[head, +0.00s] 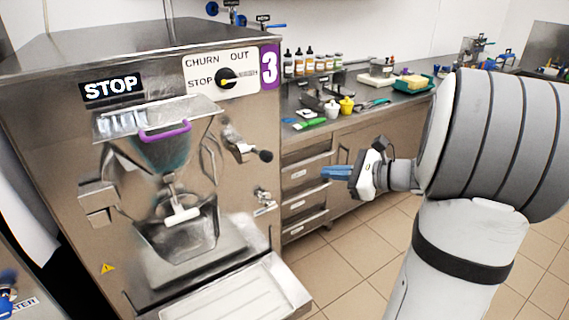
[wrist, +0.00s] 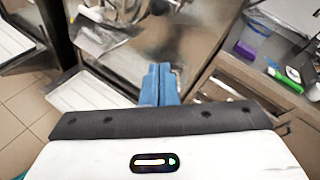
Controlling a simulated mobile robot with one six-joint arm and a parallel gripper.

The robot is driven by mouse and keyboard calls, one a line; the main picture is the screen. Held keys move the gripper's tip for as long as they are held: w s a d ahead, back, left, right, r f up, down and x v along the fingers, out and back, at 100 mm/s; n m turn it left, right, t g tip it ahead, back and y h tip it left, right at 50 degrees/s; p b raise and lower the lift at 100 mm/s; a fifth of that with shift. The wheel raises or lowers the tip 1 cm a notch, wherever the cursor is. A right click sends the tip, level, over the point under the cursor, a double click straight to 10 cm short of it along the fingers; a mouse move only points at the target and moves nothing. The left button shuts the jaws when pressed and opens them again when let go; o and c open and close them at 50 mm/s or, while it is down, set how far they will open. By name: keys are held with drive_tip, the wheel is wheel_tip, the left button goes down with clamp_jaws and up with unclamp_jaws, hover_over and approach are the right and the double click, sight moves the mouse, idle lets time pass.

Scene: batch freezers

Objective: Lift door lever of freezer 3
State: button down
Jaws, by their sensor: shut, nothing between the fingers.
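Freezer 3 (head: 225,120) is the steel machine at the left of the head view, with a purple number 3 label. Its door lever (head: 243,147) is a metal arm with a black ball knob, at the right of the door (head: 165,150). The lever points right and slightly down. My gripper (head: 324,172) is to the right of the lever and a little lower in the picture, apart from it. Its blue fingers are together and empty. In the wrist view the shut fingers (wrist: 160,72) point toward the freezer front; I cannot clearly make out the lever there.
A dial (head: 228,77) and a STOP sign (head: 113,86) are on the freezer's upper front. A steel tray (head: 235,295) juts out below the door. A counter with drawers (head: 305,173) stands at right, holding bottles and tools. Tiled floor before it is clear.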

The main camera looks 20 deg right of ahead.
drive_tip(key=w+a+p, duration=0.2)
drive_tip(key=w+a, duration=0.7)
drive_tip(key=shift+a+f, duration=0.2)
drive_tip(key=shift+f, duration=0.25)
drive_tip(key=shift+d+p, duration=0.1)
drive_tip(key=shift+p, duration=0.25)
